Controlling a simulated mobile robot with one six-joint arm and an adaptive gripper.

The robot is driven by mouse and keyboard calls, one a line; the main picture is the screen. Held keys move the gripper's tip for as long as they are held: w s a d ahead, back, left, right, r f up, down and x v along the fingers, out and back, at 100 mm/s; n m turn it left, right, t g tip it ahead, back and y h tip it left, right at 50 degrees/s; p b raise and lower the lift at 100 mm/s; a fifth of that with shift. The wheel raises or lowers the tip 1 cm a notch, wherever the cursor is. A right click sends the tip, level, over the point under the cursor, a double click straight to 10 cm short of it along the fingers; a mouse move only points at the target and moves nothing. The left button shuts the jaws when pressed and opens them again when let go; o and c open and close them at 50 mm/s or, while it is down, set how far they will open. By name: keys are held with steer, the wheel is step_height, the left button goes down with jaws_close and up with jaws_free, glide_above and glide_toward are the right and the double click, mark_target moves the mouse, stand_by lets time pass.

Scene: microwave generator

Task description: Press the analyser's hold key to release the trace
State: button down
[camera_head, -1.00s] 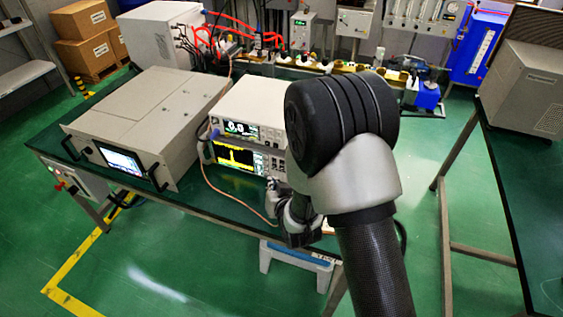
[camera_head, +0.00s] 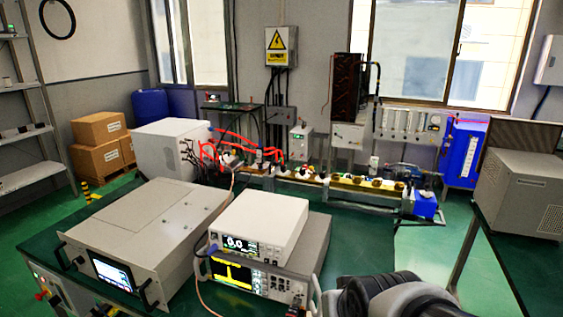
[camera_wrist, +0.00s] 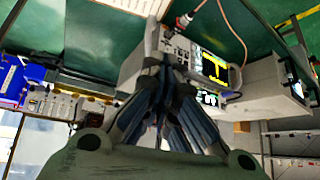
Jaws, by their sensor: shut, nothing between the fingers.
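The analyser (camera_head: 236,274) is the lower bench instrument. Its lit screen shows a yellow trace with one tall peak, and its keys (camera_head: 283,288) are right of the screen. The wrist view shows the analyser screen (camera_wrist: 214,66) turned on its side, with the key area (camera_wrist: 177,45) beside it. My gripper (camera_wrist: 166,68) is shut and empty, its fingertips in front of the key side of the analyser. I cannot tell whether they touch it. The hold key cannot be singled out, and the fingers hide part of the panel. The head view cuts off most of my arm at the bottom.
A white meter (camera_head: 262,222) reading 0.0 sits on the analyser. A large grey generator box (camera_head: 150,225) with a lit screen stands to the left. A cable (camera_wrist: 236,35) hangs in front of the analyser. Hoses and fittings line the bench behind.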

steer(key=s+d+r+g, duration=0.1)
steer(key=s+d+r, duration=0.1)
steer(key=s, duration=0.6)
steer(key=s+d+r+g, duration=0.1)
steer(key=s+d, duration=0.1)
steer(key=s, duration=0.7)
steer(key=shift+s+r+g+h, duration=0.15)
steer(key=shift+r+g+h, duration=0.2)
steer(key=shift+g+h, duration=0.05)
